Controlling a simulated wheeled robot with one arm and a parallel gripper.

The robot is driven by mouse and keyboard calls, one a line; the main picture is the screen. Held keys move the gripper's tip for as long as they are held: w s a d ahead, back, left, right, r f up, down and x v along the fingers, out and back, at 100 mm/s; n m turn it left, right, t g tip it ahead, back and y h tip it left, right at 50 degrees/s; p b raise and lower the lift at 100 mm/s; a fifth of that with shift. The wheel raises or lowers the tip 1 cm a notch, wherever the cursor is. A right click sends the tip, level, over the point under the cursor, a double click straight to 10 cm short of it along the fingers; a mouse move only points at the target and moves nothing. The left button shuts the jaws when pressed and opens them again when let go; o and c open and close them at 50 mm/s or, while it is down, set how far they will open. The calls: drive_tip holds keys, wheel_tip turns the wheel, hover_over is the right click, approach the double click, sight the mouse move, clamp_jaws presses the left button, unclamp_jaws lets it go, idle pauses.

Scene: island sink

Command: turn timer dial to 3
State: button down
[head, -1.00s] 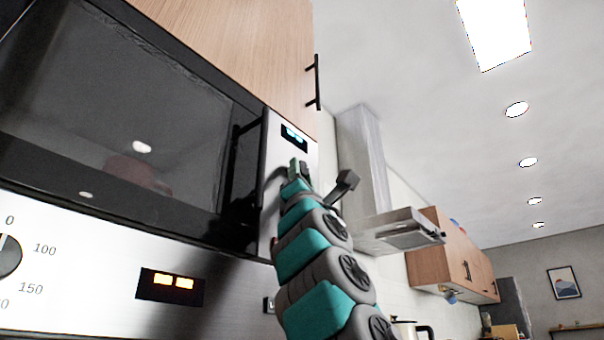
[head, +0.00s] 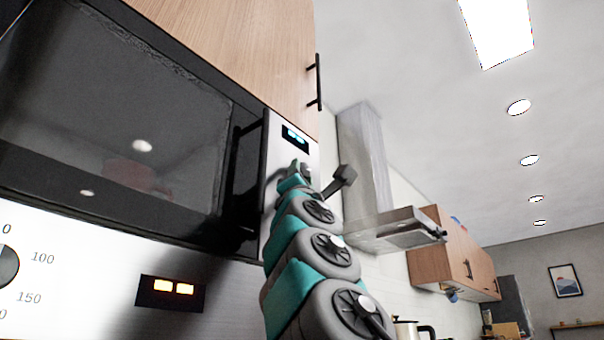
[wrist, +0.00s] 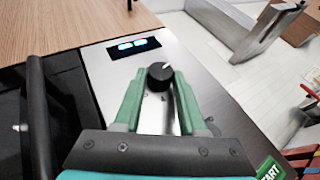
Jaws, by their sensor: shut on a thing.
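The timer dial (wrist: 160,75) is a round black knob with a white pointer mark on the microwave's steel control panel (wrist: 106,73). In the wrist view the mark points to the upper right. My gripper (wrist: 158,78) has its two green fingers on either side of the dial and is shut on it. Small markings below the dial are too small to read.
A lit display (wrist: 134,46) sits above the dial. The black microwave door handle (wrist: 38,125) runs close along the left. A green START button (wrist: 268,168) is at lower right. In the head view, a range hood (head: 395,230) stands right of my arm.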

drive_tip(key=shift+a+m+g+h+p, duration=0.1)
drive_tip(key=shift+m+g+h+p, duration=0.55)
drive_tip(key=shift+m+h, duration=0.5)
idle(0.4)
drive_tip(key=shift+c, duration=2.3)
unclamp_jaws()
drive_tip(key=shift+s, duration=0.1)
drive_tip(key=shift+f+n+t+y+b, duration=0.1)
drive_tip(key=shift+n+t+y+b, duration=0.4)
drive_tip(key=shift+y, duration=0.25)
drive_tip(key=shift+n+t+y+b, duration=0.25)
drive_tip(key=shift+n+y+b, duration=0.1)
drive_tip(key=shift+n+y, duration=0.45)
